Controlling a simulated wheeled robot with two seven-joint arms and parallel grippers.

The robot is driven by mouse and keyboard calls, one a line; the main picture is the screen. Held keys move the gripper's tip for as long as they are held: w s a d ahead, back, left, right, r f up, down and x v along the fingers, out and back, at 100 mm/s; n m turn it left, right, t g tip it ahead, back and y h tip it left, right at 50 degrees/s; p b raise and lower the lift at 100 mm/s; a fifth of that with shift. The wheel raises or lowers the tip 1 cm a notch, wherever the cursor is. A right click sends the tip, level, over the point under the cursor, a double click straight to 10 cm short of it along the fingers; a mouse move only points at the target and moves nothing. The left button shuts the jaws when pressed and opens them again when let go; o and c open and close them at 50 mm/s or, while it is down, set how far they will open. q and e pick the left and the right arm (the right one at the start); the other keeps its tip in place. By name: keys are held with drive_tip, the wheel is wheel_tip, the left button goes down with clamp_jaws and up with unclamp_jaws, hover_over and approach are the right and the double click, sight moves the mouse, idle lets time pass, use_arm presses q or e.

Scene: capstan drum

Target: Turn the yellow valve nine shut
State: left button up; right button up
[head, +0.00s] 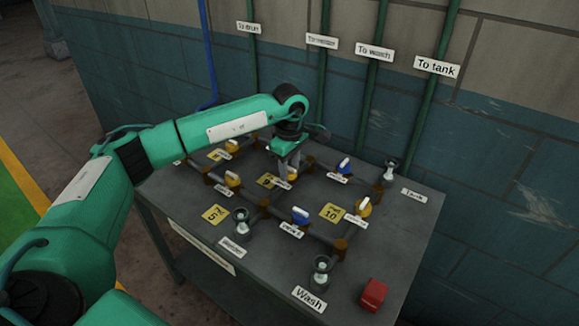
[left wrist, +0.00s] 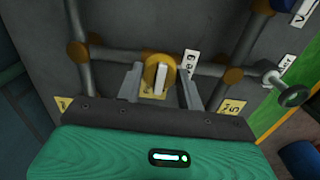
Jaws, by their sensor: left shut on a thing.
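The yellow valve (left wrist: 149,74) sits in the pipe run in the middle of the grey bench, with a white handle (left wrist: 161,77) on top. In the left wrist view the handle lies crosswise to the pipe. A label (left wrist: 187,63) ending in 9 is beside it, partly hidden by a finger. My left gripper (head: 287,165) reaches down over this valve and is shut on it, one finger on each side. In the head view the gripper hides much of the valve (head: 293,177). My right gripper is not in view.
Other yellow valves (head: 363,207) and blue valves (head: 300,215) stand nearby on the pipes. A red block (head: 374,294) lies at the front right corner. Green wall pipes (head: 425,110) rise behind the bench. Small funnel-like fittings (head: 321,268) stand near the front edge.

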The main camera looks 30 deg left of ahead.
sight(290, 167)
use_arm(q)
drive_tip(key=shift+r, duration=0.1)
drive_tip(key=o, duration=1)
drive_tip(key=shift+r, duration=0.25)
wheel_tip(290, 167, up, 13)
drive_tip(key=shift+r+b, duration=0.15)
drive_tip(key=shift+b, duration=0.6)
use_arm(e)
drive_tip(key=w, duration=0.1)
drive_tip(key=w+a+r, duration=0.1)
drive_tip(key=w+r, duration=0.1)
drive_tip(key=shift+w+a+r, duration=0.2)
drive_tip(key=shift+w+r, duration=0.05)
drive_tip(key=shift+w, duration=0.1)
